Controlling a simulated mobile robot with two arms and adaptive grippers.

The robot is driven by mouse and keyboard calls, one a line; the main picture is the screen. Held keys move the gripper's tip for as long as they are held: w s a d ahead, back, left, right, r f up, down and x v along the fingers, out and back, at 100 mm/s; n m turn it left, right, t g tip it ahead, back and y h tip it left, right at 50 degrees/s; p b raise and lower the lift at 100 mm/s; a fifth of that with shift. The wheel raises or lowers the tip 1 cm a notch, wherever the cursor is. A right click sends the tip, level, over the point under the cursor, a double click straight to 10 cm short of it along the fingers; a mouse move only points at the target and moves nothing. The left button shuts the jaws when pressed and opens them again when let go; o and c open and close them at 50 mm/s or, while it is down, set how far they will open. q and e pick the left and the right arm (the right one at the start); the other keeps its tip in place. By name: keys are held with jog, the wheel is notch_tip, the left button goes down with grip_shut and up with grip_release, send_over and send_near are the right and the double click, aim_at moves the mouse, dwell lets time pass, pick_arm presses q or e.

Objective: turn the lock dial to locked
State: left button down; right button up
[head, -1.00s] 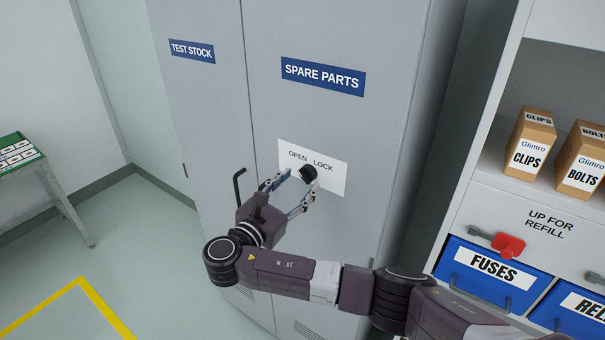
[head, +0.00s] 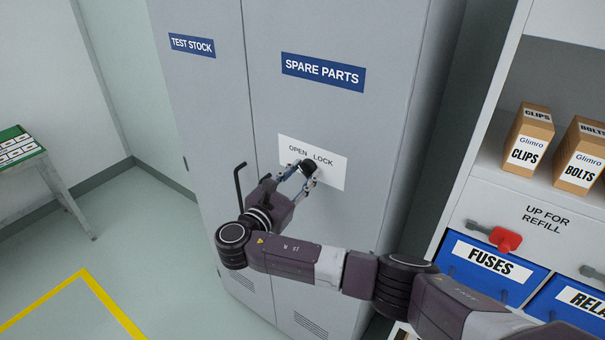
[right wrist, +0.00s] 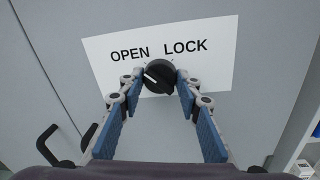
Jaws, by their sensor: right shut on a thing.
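The black lock dial (head: 308,168) sits on a white plate (head: 335,172) marked OPEN and LOCK, on the SPARE PARTS cabinet door. In the right wrist view the dial (right wrist: 160,73) shows a white mark on its left part, pointing left and slightly up, on the OPEN side. My right gripper (head: 304,174) is shut on the dial, with one blue-padded finger on each side of it, as the right wrist view (right wrist: 160,88) also shows. My left gripper is not in view.
A black door handle (head: 239,186) stands out left of my right gripper. A shelf unit at the right holds CLIPS (head: 530,138) and BOLTS (head: 581,157) boxes, blue bins (head: 491,268) and a red tag (head: 506,239). A green-topped table (head: 18,146) stands far left.

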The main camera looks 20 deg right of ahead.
jog(key=shift+f, duration=0.1)
jog(key=m+b, duration=0.3)
jog(key=shift+f+m, duration=0.25)
jog(key=shift+m, duration=0.05)
jog(key=m+b, duration=0.6)
jog(key=b, duration=0.3)
jog(key=m+h+b, duration=0.1)
jog(key=m+b, duration=0.6)
jog(key=b, duration=0.1)
jog(key=shift+f+m+h+b, duration=0.15)
jog(key=shift+m+h+b, duration=0.15)
jog(key=shift+b, duration=0.05)
jog(key=shift+w+r+m+g+b, duration=0.1)
jog(key=shift+r+m+g+b, duration=0.2)
jog(key=shift+m+b, duration=0.75)
jog(key=shift+a, duration=0.1)
